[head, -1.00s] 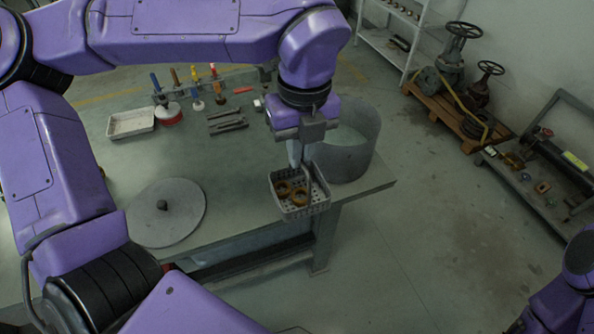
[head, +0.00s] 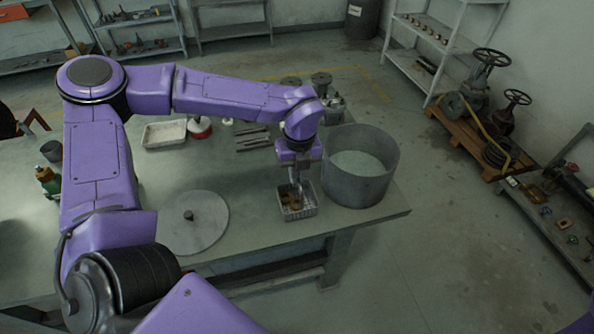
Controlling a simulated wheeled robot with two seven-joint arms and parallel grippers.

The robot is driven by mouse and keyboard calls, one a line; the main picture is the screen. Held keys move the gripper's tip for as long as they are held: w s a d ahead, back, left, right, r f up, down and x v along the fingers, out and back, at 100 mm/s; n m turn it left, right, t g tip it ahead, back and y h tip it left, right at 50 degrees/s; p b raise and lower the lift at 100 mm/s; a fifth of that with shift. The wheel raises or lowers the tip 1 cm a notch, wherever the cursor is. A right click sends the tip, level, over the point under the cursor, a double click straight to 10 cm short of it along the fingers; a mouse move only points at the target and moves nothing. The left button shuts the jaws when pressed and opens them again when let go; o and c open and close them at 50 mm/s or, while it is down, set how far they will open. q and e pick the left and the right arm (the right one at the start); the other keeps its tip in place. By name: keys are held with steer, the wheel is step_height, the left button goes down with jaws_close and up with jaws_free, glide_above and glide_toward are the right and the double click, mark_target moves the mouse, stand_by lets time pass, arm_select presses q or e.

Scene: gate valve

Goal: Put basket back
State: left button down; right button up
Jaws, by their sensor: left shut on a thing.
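The basket (head: 300,212) is a small grey perforated basket with brown ring-shaped parts (head: 290,199) in it. It is at the front edge of the workbench, left of a large grey open drum (head: 358,190). My left gripper (head: 297,184) points down above the basket and is shut on it, seemingly by its handle, which is mostly hidden. I cannot tell whether the basket's bottom touches the bench. A round grey lid (head: 194,222) with a dark knob lies on the bench to the left. My right gripper is out of view.
The workbench (head: 255,235) also holds a white tray (head: 164,134), a red-and-white round container (head: 199,127) and dark bars (head: 252,139) behind my arm. A pallet with valves (head: 480,135) and a shelf (head: 440,45) stand right. Bench between lid and basket is clear.

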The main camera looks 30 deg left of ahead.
arm_select(q)
steer(key=shift+f, duration=0.3)
steer(key=c, duration=1.3)
jaws_free()
steer(key=shift+o, duration=0.2)
step_height(320, 180, up, 12)
steer(key=b, duration=0.1)
steer(key=shift+w+d+b, duration=0.15)
steer(key=shift+d+b, duration=0.05)
steer(key=shift+b, duration=0.1)
